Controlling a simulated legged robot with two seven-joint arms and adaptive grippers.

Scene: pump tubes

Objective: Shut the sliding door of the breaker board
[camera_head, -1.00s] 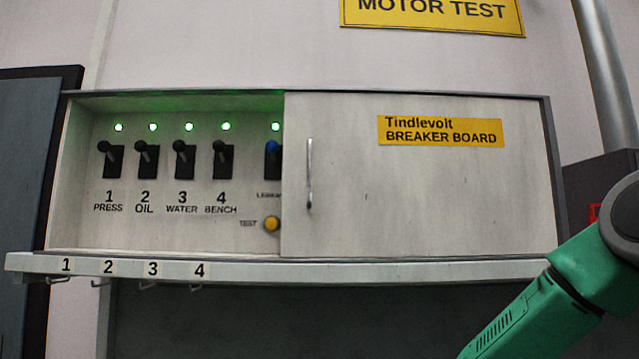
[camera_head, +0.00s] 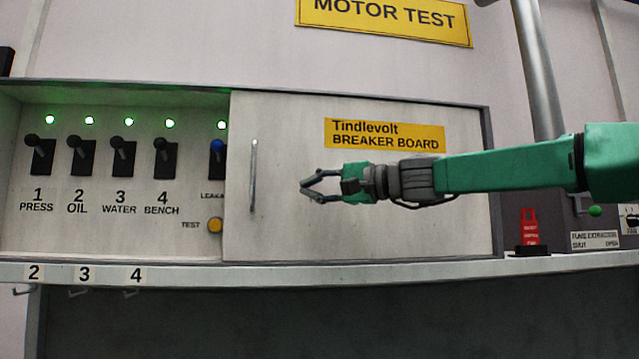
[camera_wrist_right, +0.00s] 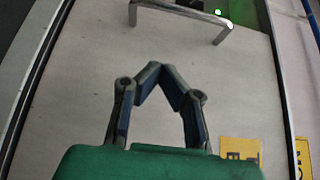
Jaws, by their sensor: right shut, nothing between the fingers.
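The breaker board's sliding door (camera_head: 290,225) is a pale panel covering the right part of the board. Its left part is open, showing the switches. The door's upright metal handle (camera_head: 254,175) is near its left edge; it also shows at the top of the right wrist view (camera_wrist_right: 190,12). My right gripper (camera_head: 304,188) is shut and empty, in front of the door to the right of the handle and apart from it. In the right wrist view its fingertips (camera_wrist_right: 160,68) meet and point toward the handle. My left gripper is not in view.
Several black switches (camera_head: 81,157) with green lamps, a blue-tipped switch (camera_head: 217,160) and a yellow test button (camera_head: 215,225) are in the open part. A ledge (camera_head: 330,271) with hooks runs below. A red tag-like object (camera_head: 529,232) stands at the right.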

